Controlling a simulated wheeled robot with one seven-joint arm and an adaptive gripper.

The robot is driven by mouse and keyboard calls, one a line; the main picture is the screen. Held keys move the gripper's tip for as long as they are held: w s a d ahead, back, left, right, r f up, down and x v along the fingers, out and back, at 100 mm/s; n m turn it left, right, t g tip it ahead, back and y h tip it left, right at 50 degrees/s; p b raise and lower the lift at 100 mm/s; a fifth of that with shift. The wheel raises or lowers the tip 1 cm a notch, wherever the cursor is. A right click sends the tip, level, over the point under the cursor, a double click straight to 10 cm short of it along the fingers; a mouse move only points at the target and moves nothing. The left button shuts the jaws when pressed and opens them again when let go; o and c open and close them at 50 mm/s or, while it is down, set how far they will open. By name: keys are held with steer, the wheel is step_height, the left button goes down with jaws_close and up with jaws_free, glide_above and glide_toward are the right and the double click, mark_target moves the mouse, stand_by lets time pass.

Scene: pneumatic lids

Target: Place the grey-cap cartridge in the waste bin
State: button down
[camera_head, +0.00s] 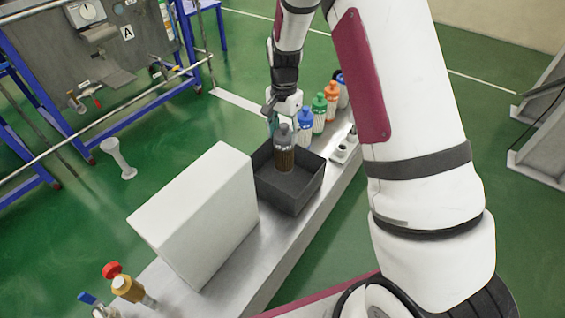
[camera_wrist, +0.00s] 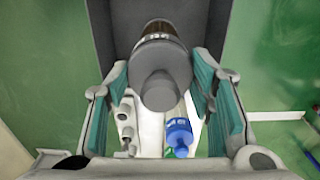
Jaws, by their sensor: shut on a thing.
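The grey-cap cartridge (camera_head: 285,147) has a grey cap and a brown ribbed body and is upright in the head view. My gripper (camera_head: 273,112) is shut on it near the cap. In the wrist view the cartridge (camera_wrist: 161,72) lies between the teal pads of my gripper (camera_wrist: 161,85). The waste bin (camera_head: 293,197) is an open dark grey box on the bench. The cartridge's lower end shows against the bin's inside; I cannot tell whether it touches the floor. The bin's wall (camera_wrist: 219,35) also surrounds it in the wrist view.
A large white box (camera_head: 195,215) stands against the bin's left side. Behind the bin are blue-cap (camera_head: 305,122), green-cap (camera_head: 319,110) and orange-cap (camera_head: 331,98) cartridges in a row, with a dark one beyond. A red-handled valve (camera_head: 120,280) is at the front left.

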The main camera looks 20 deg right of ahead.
mark_target(284, 150)
step_height(284, 150, down, 8)
steer(key=shift+r+b, duration=0.25)
steer(key=shift+b, duration=0.25)
steer(key=c, duration=0.7)
jaws_free()
steer(key=shift+f, duration=0.1)
steer(key=shift+c, duration=0.2)
step_height(284, 150, up, 12)
steer(key=shift+r+p, duration=0.25)
steer(key=shift+p, duration=0.7)
